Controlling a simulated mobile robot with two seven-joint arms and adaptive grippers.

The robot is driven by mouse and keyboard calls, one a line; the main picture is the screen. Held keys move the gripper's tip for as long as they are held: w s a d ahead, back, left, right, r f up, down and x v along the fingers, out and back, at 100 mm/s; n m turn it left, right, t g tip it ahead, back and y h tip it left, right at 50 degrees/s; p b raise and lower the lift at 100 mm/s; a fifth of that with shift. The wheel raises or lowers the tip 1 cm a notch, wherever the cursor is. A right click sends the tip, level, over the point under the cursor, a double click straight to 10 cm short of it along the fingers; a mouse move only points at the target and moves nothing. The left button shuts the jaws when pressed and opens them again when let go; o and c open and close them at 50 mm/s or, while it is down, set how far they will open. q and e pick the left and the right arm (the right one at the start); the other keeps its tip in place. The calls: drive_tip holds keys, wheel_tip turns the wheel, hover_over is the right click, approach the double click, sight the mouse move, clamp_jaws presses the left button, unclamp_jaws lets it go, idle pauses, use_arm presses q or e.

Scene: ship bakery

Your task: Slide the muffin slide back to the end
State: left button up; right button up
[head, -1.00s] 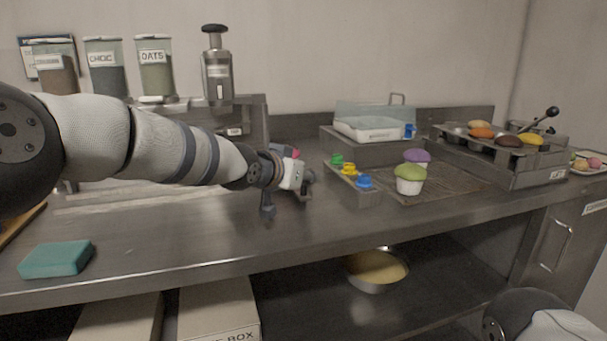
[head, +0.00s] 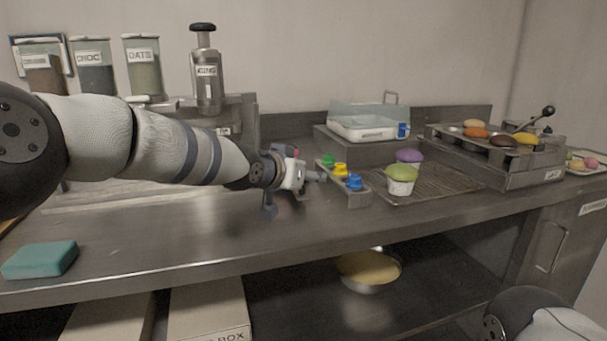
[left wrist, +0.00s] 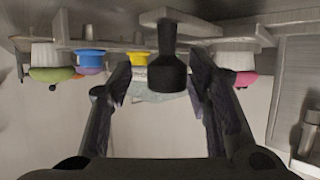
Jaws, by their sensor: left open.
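In the left wrist view, which looks upside down, a dark knob-like handle (left wrist: 165,72) stands on a grey bar (left wrist: 205,30) that looks like the muffin slide. My left gripper (left wrist: 158,65) is open, with one finger on each side of the handle; I cannot tell whether either finger touches it. In the head view my left gripper (head: 300,182) is at the left end of the holder with coloured pieces and hides the handle. A pink-topped piece (left wrist: 241,77) shows right of the handle in the wrist view. My right gripper is out of view.
A grey holder (head: 357,198) bears green, yellow and blue pieces. Green (head: 401,173) and purple (head: 409,156) muffins stand on a rack. A metal unit (head: 515,178) with a black-knobbed lever is farther right. A teal sponge (head: 40,260) lies front left; the counter's front middle is clear.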

use_arm(q)
drive_tip(key=shift+a+r, duration=0.1)
drive_tip(key=shift+a, duration=0.05)
drive_tip(key=v, duration=1.2)
